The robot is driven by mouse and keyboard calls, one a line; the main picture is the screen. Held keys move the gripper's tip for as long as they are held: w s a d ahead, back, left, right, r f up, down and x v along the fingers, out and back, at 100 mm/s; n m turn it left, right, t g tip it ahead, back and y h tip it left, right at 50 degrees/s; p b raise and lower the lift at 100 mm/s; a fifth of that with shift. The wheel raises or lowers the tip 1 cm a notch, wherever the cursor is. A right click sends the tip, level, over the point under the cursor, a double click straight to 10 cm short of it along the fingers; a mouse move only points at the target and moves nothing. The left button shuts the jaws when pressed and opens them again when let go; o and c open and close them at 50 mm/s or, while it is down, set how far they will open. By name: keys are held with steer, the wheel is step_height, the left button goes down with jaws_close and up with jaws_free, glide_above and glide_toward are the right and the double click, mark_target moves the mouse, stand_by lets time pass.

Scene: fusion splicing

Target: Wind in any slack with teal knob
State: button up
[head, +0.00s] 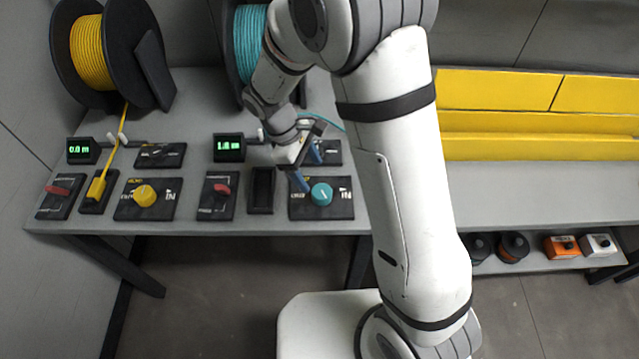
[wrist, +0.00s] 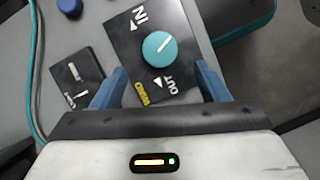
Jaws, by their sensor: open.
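The teal knob (head: 321,194) sits on a black plate (head: 345,207) at the front of the bench, right of the teal readout. In the wrist view the teal knob (wrist: 156,50) has a white pointer line, with "IN" and "OUT" marked on its plate (wrist: 122,35). My gripper (head: 311,174) is open above and beside the knob; its blue fingers (wrist: 160,82) are spread, with nothing between them and the knob just beyond their tips. The teal reel (head: 248,40) stands behind, partly hidden by my arm. Teal fiber (head: 325,120) runs on the bench behind my gripper.
A readout (head: 229,146) shows about 1.8 m. The left station has a yellow knob (head: 145,195), yellow reel (head: 90,52), yellow connector (head: 97,187) and a readout (head: 82,150) at 0.0 m. A red lever (head: 221,190) and empty black holder (head: 261,190) stand left of the teal knob.

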mark_target(322, 191)
steer(key=x, duration=0.7)
steer(key=shift+d, duration=0.1)
steer(key=shift+c, duration=0.2)
